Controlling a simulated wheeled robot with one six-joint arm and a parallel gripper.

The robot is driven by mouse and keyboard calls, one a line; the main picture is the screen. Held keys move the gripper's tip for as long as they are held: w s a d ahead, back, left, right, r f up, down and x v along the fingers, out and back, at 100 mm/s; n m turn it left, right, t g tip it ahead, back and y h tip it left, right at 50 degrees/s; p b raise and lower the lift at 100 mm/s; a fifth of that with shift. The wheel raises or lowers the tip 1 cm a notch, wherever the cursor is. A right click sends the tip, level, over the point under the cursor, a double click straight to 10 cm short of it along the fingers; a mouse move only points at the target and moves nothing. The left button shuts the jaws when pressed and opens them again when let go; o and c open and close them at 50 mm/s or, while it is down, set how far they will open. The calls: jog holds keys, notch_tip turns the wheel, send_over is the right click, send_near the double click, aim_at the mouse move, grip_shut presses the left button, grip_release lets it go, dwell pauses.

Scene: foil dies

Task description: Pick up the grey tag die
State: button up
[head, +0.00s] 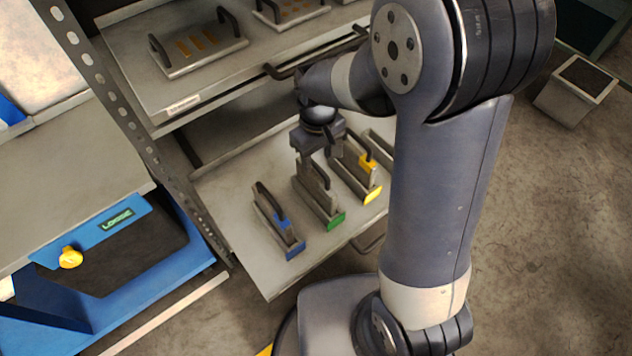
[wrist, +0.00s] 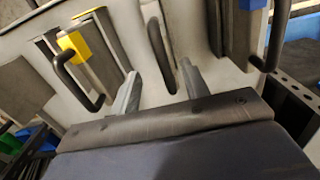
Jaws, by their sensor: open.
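My gripper (head: 318,160) is open above the lower shelf, over the handle end of the green-tagged die (head: 318,203). In the wrist view my gripper (wrist: 158,74) has a dark handle (wrist: 160,45) between and just beyond its fingers; I cannot tell whether they touch it. The yellow-tagged die (head: 357,180) stands to the right and the blue-tagged die (head: 277,222) to the left. Another grey die (head: 378,144) lies beyond the yellow one, partly hidden behind my arm; no tag shows on it. No grey tag can be made out.
The upper shelf (head: 190,97) holds flat dies with orange strips and handles (head: 197,45), above and behind my gripper. A perforated rack post (head: 115,110) stands at the left. A blue unit (head: 120,250) is left of the shelf. The lower shelf's front left (head: 262,270) is bare.

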aim_at(316, 175)
jog(key=f, duration=0.5)
jog(key=f+b, duration=0.1)
jog(key=f, duration=0.1)
jog(key=shift+s+a+f, duration=0.2)
jog(key=shift+a+f, duration=0.05)
jog(key=shift+f, duration=0.05)
jog(key=shift+c, duration=0.2)
grip_shut()
jog(key=shift+r, duration=0.1)
dwell(0.8)
